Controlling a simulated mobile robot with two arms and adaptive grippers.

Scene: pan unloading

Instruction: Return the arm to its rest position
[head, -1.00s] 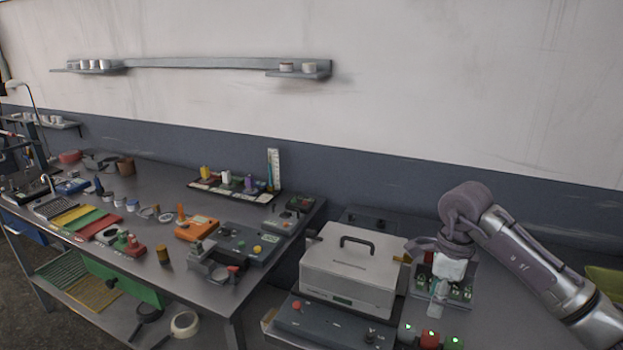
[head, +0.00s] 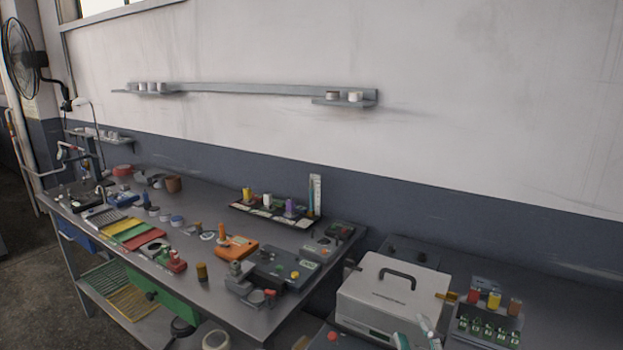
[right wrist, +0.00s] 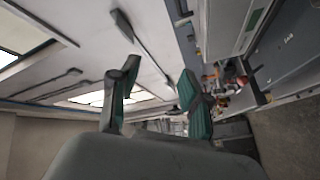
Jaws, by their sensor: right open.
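My right gripper (right wrist: 158,88) is open in the right wrist view, with its two green-padded fingers spread and nothing between them. In the head view only its pale and green fingertips (head: 417,336) seem to show at the bottom edge, in front of the white box-shaped device (head: 390,290). The rest of the right arm is out of that view. My left gripper is in neither view.
A rack (head: 487,326) with red, yellow and brown pieces stands right of the white device. The long grey bench (head: 190,302) on the left holds an orange device (head: 236,248) and many small items. A shelf (head: 240,89) hangs on the wall.

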